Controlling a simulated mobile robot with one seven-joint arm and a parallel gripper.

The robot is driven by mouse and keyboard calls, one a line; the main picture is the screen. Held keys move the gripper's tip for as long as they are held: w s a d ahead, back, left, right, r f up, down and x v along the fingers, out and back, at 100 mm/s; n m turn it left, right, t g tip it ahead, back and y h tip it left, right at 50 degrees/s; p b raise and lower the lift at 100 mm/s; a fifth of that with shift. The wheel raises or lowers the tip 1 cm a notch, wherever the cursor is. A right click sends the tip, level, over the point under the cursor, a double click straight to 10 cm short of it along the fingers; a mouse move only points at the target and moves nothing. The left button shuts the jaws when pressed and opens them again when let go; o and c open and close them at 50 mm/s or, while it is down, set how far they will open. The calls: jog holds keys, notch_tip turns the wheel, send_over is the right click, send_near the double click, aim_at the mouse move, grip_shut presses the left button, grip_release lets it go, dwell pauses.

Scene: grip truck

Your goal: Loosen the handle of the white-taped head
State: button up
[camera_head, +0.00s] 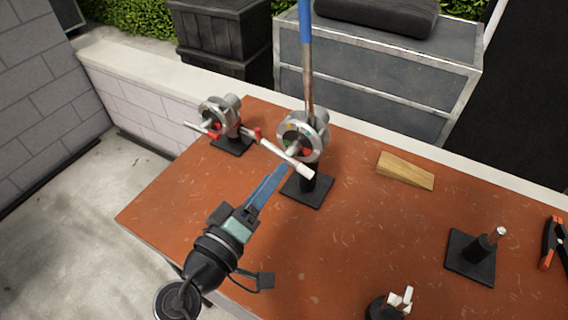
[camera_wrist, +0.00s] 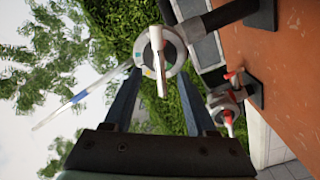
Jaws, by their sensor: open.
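A round grey clamp head (camera_head: 301,137) with coloured marks on its face stands on a dark post at the middle of the table. It holds an upright rod with a blue upper part. Its handle (camera_head: 302,168) looks white at the near end; it crosses the face in the wrist view (camera_wrist: 157,60). A second head (camera_head: 219,115) with red on its handle stands to the left; it shows lower right in the wrist view (camera_wrist: 225,102). My gripper (camera_head: 278,178) is open and empty, its blue fingers pointing at the middle head. In the wrist view, the white handle lies ahead, between the fingertips.
The reddish table (camera_head: 230,285) has a wooden wedge (camera_head: 405,171) right of the heads. A low wall borders the back.

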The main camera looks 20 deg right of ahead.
jog(key=v, duration=0.6)
jog(key=shift+b, duration=0.45)
jog(key=w+a+r+m+t+y+p, duration=0.15)
jog(key=w+r+t+y, duration=0.25)
jog(key=r, duration=0.7)
jog(key=w+a+r+m+t+y, duration=0.1)
jog(key=w+a+r+t+y, duration=0.2)
jog(key=r, duration=0.9)
jog(key=s+a+r+t+y, duration=0.1)
jog(key=s+r+t+y, duration=0.1)
jog(key=r, duration=0.5)
jog(key=s+r+t+y, duration=0.2)
jog(key=s+r+t, duration=0.2)
jog(key=r, duration=0.4)
jog(key=s+a+r+n+t+y+p, duration=0.1)
jog(key=s+r+t+y, duration=0.2)
jog(key=s+r, duration=0.2)
notch_tip(320, 180, up, 3)
jog(key=shift+a, duration=0.3)
jog(key=shift+w, duration=0.1)
